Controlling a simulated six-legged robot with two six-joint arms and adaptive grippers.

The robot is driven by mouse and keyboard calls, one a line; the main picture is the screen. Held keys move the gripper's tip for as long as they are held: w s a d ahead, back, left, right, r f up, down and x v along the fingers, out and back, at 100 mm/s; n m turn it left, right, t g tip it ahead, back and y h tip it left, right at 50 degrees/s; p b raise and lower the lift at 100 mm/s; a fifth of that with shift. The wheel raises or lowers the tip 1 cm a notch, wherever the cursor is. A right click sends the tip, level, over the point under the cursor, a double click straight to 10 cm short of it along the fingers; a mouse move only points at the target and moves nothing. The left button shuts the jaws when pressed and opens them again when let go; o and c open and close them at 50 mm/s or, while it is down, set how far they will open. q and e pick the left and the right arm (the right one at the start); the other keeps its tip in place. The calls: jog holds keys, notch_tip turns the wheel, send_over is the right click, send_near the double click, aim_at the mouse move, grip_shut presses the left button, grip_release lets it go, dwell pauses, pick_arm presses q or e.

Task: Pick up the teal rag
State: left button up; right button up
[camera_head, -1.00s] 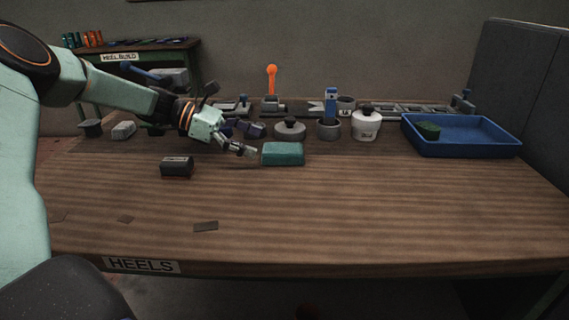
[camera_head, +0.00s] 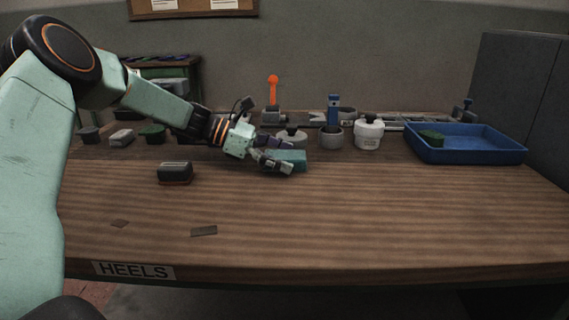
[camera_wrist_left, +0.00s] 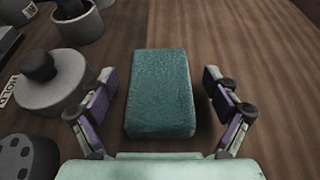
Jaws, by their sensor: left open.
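The teal rag (camera_head: 293,156), a folded block, lies on the wooden workbench, partly hidden by my left gripper in the head view. In the left wrist view the rag (camera_wrist_left: 160,92) sits between the two fingers. My left gripper (camera_head: 285,156) is open around the rag; it also shows in the left wrist view (camera_wrist_left: 163,100). Dark gaps show between each finger and the rag, so the fingers look apart from it. My right gripper is not in view.
A grey lidded pot (camera_head: 291,139) stands close behind the rag, near a grey cup (camera_head: 330,136) and a white jar (camera_head: 368,134). A blue tray (camera_head: 465,156) is at the right. A dark block (camera_head: 175,172) lies left. The front of the bench is mostly clear.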

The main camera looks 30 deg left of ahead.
aim_at(285, 154)
pick_arm(q)
jog(key=shift+c, duration=0.3)
jog(key=c, duration=1.1)
jog(key=shift+r, duration=0.1)
notch_tip(285, 154, up, 10)
jog(key=p, duration=0.5)
